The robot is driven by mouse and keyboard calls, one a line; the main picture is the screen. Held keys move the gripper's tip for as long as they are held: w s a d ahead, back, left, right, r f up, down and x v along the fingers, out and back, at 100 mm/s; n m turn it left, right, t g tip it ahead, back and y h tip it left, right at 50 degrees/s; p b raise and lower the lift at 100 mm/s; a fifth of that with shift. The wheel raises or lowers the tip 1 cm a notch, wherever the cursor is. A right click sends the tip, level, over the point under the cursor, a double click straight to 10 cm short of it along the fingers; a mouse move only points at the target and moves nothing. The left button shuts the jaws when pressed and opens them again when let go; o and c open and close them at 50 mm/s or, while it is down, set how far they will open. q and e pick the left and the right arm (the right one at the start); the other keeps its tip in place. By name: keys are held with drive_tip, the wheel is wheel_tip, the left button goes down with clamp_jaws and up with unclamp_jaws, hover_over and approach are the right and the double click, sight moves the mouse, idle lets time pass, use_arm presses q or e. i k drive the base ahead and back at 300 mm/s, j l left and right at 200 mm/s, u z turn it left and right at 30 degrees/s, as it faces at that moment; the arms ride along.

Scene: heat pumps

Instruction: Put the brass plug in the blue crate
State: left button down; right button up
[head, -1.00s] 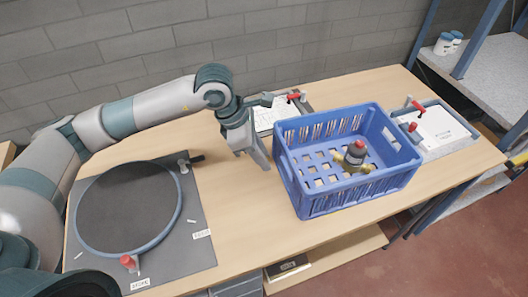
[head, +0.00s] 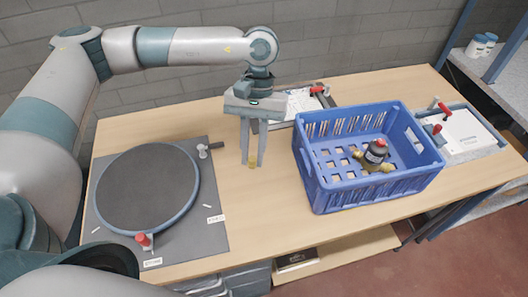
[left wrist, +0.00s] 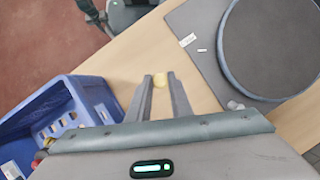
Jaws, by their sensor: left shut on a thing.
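My left gripper (head: 252,162) points down over the table, left of the blue crate. It is shut on the brass plug (head: 252,164), a small yellowish piece between the fingertips. The plug also shows in the left wrist view (left wrist: 160,80), between the ends of the fingers. The blue crate (head: 375,190) stands on the table to the right of the gripper, apart from it. It also shows at the left of the left wrist view (left wrist: 75,95). My right gripper is not in view.
In the crate lies a dark pump part with brass fittings and a red cap (head: 375,155). A round black turntable (head: 148,188) sits on a grey mat at left. A clipboard-like tray (head: 302,102) lies behind the crate, and another tray (head: 468,132) lies right of it.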

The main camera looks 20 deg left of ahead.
sight(337, 170)
drive_tip(key=l+u, duration=0.45)
drive_tip(key=l, duration=0.4)
drive_tip(key=l+u, duration=0.4)
drive_tip(key=l, duration=0.5)
